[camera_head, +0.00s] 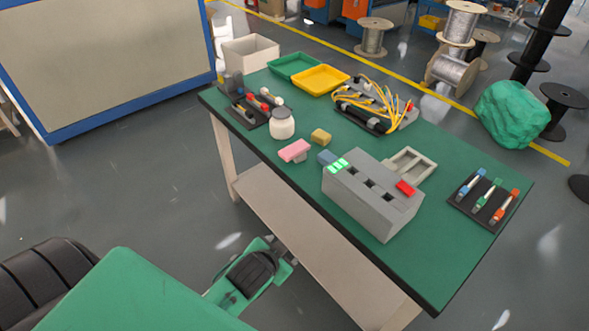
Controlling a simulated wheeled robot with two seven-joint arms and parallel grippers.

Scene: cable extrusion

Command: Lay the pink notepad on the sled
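The pink notepad (294,149) is a small pink block near the front edge of the green table, left of the grey slotted box. A pale beige open frame (410,166) lies flat behind that box and may be the sled; I cannot tell for sure. A green and black arm of mine comes in from the lower left, and its far end (284,252) is below the table's front edge, apart from the notepad. I take this as my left arm; its finger opening is not clear. My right gripper is not in view.
A white jar (282,123), yellow block (320,137) and blue block (327,157) are near the notepad. A cable tray (375,107) lies behind.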

